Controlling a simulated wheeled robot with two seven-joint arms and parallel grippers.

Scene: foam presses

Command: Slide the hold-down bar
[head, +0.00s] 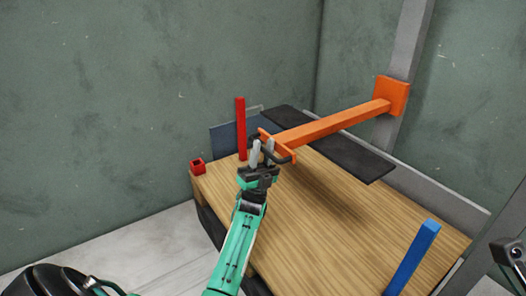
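The orange hold-down bar (335,124) runs from an orange block (391,95) on the grey upright down-left over the wooden table. At its near end are an orange crosspiece and a dark handle (286,158). My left gripper (261,150) is at this handle, its two pale fingers upright in the picture with a narrow gap between them. It looks open; whether the fingers touch the handle is unclear. A dark flat plate (350,161) lies under the bar. My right gripper does not show clearly.
On the wooden table (320,225), a red post (240,128) stands just left of the handle and a blue post (411,259) at the front right. Green walls close off the back.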

